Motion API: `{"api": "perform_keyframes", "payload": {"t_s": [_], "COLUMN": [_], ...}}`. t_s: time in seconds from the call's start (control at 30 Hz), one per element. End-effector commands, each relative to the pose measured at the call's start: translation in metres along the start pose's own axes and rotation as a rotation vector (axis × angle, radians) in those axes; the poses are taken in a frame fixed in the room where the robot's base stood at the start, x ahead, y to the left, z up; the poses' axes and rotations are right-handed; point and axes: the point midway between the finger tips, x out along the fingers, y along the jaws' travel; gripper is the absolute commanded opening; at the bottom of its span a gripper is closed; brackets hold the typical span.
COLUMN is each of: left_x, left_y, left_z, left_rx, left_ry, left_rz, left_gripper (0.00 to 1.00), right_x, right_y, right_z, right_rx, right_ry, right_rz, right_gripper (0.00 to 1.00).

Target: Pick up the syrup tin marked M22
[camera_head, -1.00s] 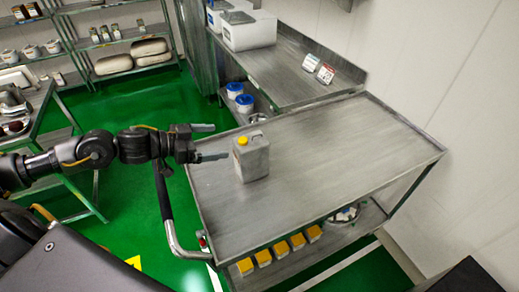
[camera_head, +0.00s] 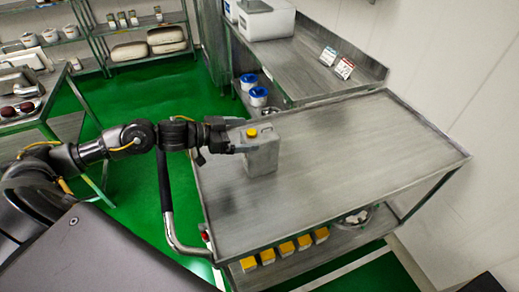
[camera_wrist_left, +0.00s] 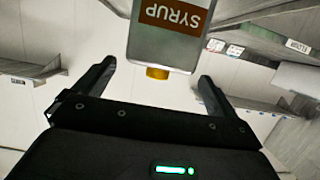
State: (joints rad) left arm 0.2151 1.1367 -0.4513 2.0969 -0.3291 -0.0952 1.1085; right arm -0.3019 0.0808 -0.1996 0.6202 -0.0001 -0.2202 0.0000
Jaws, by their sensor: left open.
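A grey metal tin (camera_head: 263,158) with a yellow cap stands upright on the steel cart top, near its left edge. In the left wrist view the tin (camera_wrist_left: 165,45) shows upside down with a brown SYRUP label; no M22 mark is readable. My left gripper (camera_head: 243,136) is open at the tin's upper left side. In the wrist view its fingers (camera_wrist_left: 157,72) lie to either side of the cap, with visible gaps. I cannot tell how deep the tin sits between them. My right gripper is not in view.
The cart top (camera_head: 350,150) right of the tin is clear. Several yellow-topped items (camera_head: 286,248) and a bowl (camera_head: 354,217) sit on its lower shelf. The cart's push handle (camera_head: 167,190) is below my left arm.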

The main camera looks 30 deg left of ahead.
Motion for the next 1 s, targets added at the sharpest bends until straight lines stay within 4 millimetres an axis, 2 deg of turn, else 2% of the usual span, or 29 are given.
{"api": "perform_keyframes", "payload": {"t_s": [0.27, 0.47, 0.63, 0.9, 1.0], "left_x": [0.009, 0.037, 0.056, 0.059, 0.059], "left_y": [0.001, 0.002, 0.001, 0.001, 0.001], "left_z": [0.0, 0.0, 0.004, 0.006, 0.006], "left_rx": [0.001, -0.001, 0.0, 0.002, 0.002], "left_ry": [-0.002, 0.002, -0.001, -0.002, -0.002], "left_rz": [0.002, 0.003, 0.001, 0.002, 0.002], "left_gripper": [0.96, 0.96, 0.96, 0.96, 0.85], "right_x": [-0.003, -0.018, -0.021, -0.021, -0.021], "right_y": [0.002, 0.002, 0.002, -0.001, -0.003], "right_z": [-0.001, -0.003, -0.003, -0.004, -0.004], "right_rx": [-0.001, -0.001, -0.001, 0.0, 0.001], "right_ry": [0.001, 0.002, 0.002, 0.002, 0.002], "right_rz": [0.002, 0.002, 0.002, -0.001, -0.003], "right_gripper": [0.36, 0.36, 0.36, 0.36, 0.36]}}
